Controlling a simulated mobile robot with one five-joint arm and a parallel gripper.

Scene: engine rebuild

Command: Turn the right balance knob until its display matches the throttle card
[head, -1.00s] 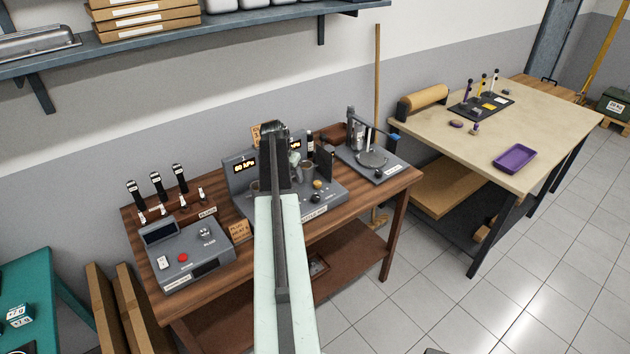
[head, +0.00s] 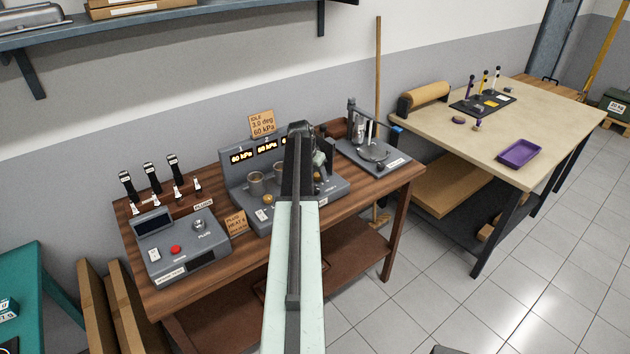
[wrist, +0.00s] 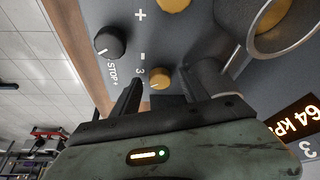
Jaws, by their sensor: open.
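The throttle card (head: 262,124) stands behind the grey console (head: 240,181) and reads "IDLE 3.0 deg 60 kPa". Two displays (head: 241,156) in the head view read 60 kPa; the third is mostly hidden by my arm. In the wrist view, the display marked 3 (wrist: 291,118) reads 64 kPa. The small brass knob marked 3 (wrist: 160,78) lies between the fingers of my open gripper (wrist: 165,84). I cannot tell whether either finger touches it. In the head view my gripper (head: 300,131) is over the console's right part, and its fingers are hidden.
A black knob (wrist: 110,43) labelled STOP sits close to the left finger, and a metal cup (wrist: 281,28) is at upper right. A plug tester (head: 180,245) stands left on the wooden bench. A stand with a round plate (head: 374,152) is at right.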

